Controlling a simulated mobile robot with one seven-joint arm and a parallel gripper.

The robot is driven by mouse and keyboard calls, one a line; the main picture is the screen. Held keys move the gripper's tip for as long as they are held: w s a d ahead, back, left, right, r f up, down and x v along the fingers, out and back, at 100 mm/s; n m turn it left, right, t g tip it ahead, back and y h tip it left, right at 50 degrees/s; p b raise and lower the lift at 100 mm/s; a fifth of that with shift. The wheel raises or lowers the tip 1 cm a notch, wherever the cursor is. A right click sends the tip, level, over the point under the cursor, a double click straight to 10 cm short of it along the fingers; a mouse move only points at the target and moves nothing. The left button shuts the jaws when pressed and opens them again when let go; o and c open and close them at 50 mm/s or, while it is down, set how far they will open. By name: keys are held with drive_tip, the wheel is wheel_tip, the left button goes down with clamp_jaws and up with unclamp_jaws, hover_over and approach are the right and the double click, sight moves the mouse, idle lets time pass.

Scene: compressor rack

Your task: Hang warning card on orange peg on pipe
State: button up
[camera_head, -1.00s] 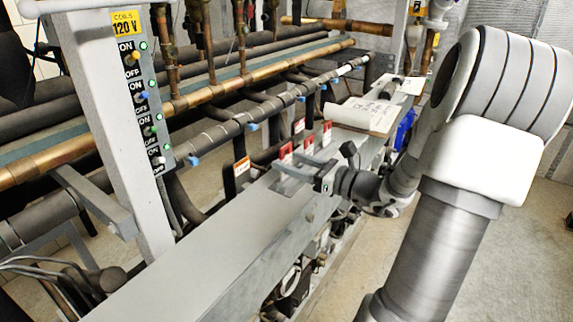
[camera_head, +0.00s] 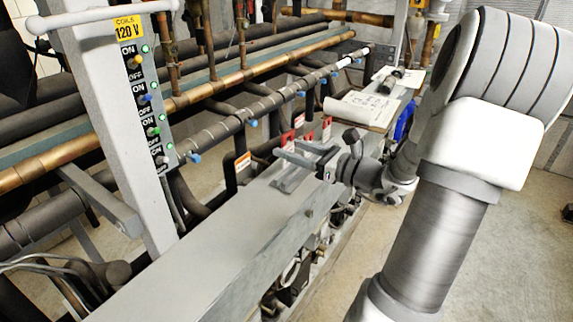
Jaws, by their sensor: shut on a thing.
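Several red-and-white warning cards stand in a cluster on the grey beam, including a front-left card (camera_head: 287,140) and a right card (camera_head: 326,130). My gripper (camera_head: 298,156) is at the front of the cluster, its fingers pointing left. It is shut on what looks like a warning card, mostly hidden by the fingers. The dark pipe (camera_head: 222,131) runs behind the cards, with several blue pegs along it, one at the near end (camera_head: 195,158) and one further along (camera_head: 252,123). I cannot make out an orange peg for sure.
A clipboard with paper (camera_head: 362,108) lies on the beam behind my gripper. A switch panel post (camera_head: 125,160) stands at left. A dark upright with an orange-and-white label (camera_head: 242,162) stands left of the cards. The near beam top (camera_head: 215,235) is clear.

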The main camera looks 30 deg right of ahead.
drive_tip(key=shift+s+d+r+p, duration=0.3)
drive_tip(key=shift+s+r+p, duration=0.2)
drive_tip(key=shift+s, duration=0.2)
drive_tip(key=shift+s+d+r+p, duration=0.25)
drive_tip(key=shift+s+r+p, duration=0.15)
drive_tip(key=shift+s+p, duration=0.25)
drive_tip(key=shift+s+d+r+p, duration=0.3)
drive_tip(key=shift+s+r+p, duration=0.15)
drive_tip(key=shift+s, duration=0.3)
